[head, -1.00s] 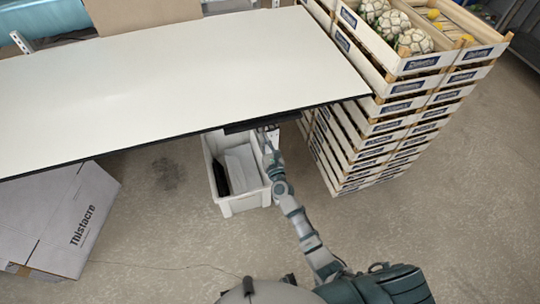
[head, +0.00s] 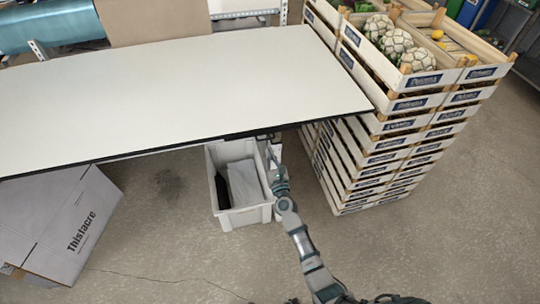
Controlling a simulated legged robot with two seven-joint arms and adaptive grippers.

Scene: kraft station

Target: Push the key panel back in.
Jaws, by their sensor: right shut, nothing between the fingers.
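The key panel (head: 247,134) is a thin dark strip under the front edge of the white table (head: 180,85), near its right end. Only a narrow sliver of it shows, almost in line with the table edge. My right gripper (head: 272,150) is just below the table edge at the right end of the panel. It is shut and holds nothing. Its fingertips are small and partly lost against the table edge, so I cannot tell whether they touch the panel. My left gripper is not in view.
A white bin (head: 238,212) holding a dark item and pale sheets stands on the floor under the panel. A tall stack of wooden crates (head: 385,150) stands close to the right of my arm. A grey carton (head: 65,225) lies at left. The floor in front is clear.

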